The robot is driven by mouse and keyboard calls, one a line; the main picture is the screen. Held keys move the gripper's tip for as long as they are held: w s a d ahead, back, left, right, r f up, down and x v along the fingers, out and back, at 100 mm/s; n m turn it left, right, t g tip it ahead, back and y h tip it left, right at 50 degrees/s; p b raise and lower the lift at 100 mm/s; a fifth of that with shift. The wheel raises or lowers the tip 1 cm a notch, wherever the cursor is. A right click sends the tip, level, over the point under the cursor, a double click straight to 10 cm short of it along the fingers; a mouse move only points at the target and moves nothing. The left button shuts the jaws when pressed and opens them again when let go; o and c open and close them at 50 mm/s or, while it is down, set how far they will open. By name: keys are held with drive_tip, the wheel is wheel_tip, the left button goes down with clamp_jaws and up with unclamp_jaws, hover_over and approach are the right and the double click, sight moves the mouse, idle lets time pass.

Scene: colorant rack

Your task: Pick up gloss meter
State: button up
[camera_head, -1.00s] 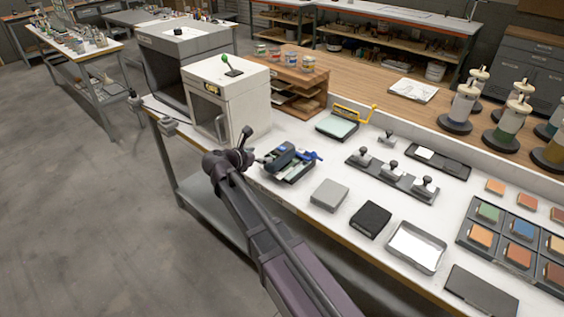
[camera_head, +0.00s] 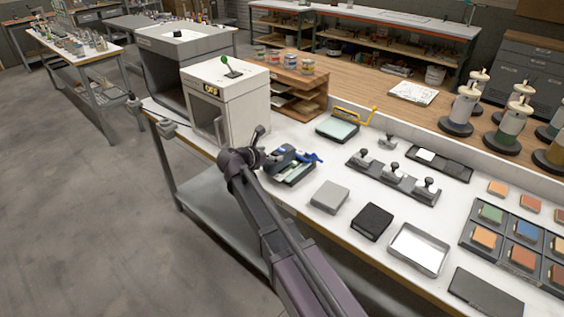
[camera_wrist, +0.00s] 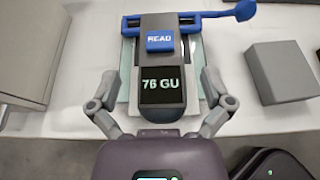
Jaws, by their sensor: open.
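The gloss meter (camera_wrist: 160,62) is a dark grey upright-looking body with a blue READ button and a screen showing "76 GU". It lies centred in the wrist view over a pale glassy plate, with a blue bar and lever (camera_wrist: 245,11) at its far end. My gripper (camera_wrist: 160,88) is open, its two grey fingers on either side of the meter's near part. Whether they touch it I cannot tell.
A white cabinet (camera_head: 235,105) stands left of the tray. A grey block (camera_head: 330,196) lies to the right, also in the wrist view (camera_wrist: 280,72). A black block (camera_head: 372,221), a metal tray (camera_head: 418,249) and a weighted holder row (camera_head: 393,178) lie further right.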

sight(279, 151)
drive_tip(key=shift+b+x, duration=0.5)
drive_tip(key=shift+x, duration=1.3)
drive_tip(key=c, duration=1.2)
drive_tip(key=shift+r, duration=0.15)
wheel_tip(279, 151, up, 4)
drive_tip(key=p, duration=0.4)
drive_tip(key=s+a, duration=0.1)
drive_tip(key=s, duration=0.4)
drive_tip(key=s+a, duration=0.2)
drive_tip(key=s, duration=0.3)
drive_tip(key=s+a+p, duration=0.1)
drive_tip(key=s+a, duration=0.1)
drive_tip(key=s, duration=0.3)
drive_tip(key=shift+a+r, duration=0.2)
drive_tip(key=shift+r, duration=0.15)
